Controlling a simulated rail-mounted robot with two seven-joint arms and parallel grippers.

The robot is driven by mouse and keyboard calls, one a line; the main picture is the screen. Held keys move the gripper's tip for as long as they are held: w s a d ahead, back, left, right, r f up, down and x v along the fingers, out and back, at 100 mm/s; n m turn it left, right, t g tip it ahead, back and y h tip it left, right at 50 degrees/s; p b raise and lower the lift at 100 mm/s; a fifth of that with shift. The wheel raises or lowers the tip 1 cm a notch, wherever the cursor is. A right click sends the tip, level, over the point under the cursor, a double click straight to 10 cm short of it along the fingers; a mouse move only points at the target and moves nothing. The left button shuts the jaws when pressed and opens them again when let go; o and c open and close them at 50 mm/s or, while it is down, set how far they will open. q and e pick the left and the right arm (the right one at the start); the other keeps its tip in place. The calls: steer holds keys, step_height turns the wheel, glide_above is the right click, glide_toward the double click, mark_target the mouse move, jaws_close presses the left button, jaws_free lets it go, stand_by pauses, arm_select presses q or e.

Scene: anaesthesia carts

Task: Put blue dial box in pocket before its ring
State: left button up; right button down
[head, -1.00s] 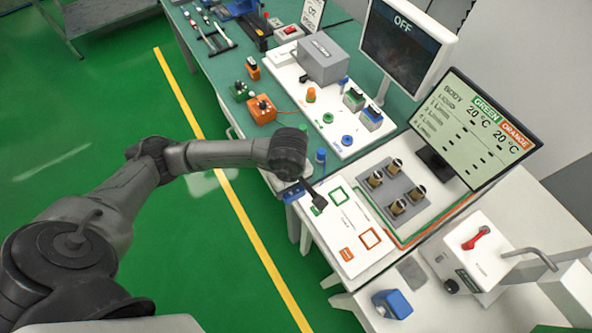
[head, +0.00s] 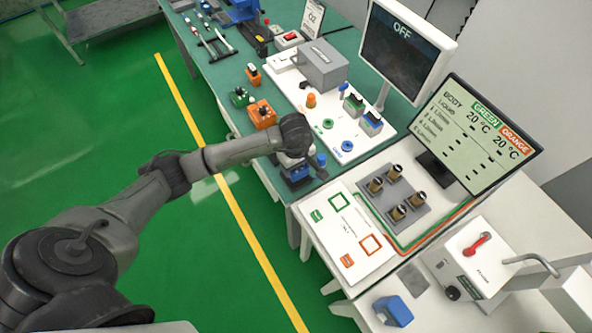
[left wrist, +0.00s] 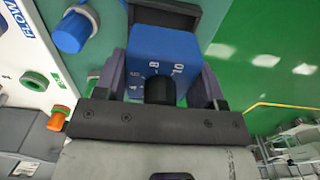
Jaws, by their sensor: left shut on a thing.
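The blue dial box (left wrist: 165,50) is between the dark fingers of my left gripper (left wrist: 160,92), with white numbers and a black knob facing the wrist camera. In the head view the left gripper (head: 297,168) is over the near corner of the green bench, and the blue box (head: 298,174) shows partly below it. I cannot tell whether the box touches the bench. A white panel (head: 350,131) beyond carries a green ring (head: 328,124) and a blue ring (head: 347,146). My right gripper is not in view.
A blue knob (head: 321,159) stands close right of the gripper. Orange (head: 262,115) and green (head: 240,97) dial boxes sit further back on the bench. A grey box (head: 320,64) stands on the panel. A white table with brass cylinders (head: 375,186) lies at the right.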

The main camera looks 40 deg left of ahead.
mark_target(296, 171)
arm_select(q)
steer(key=shift+f, duration=1.85)
steer(key=shift+f, duration=0.2)
steer(key=o, duration=1.3)
steer(key=shift+c, duration=0.2)
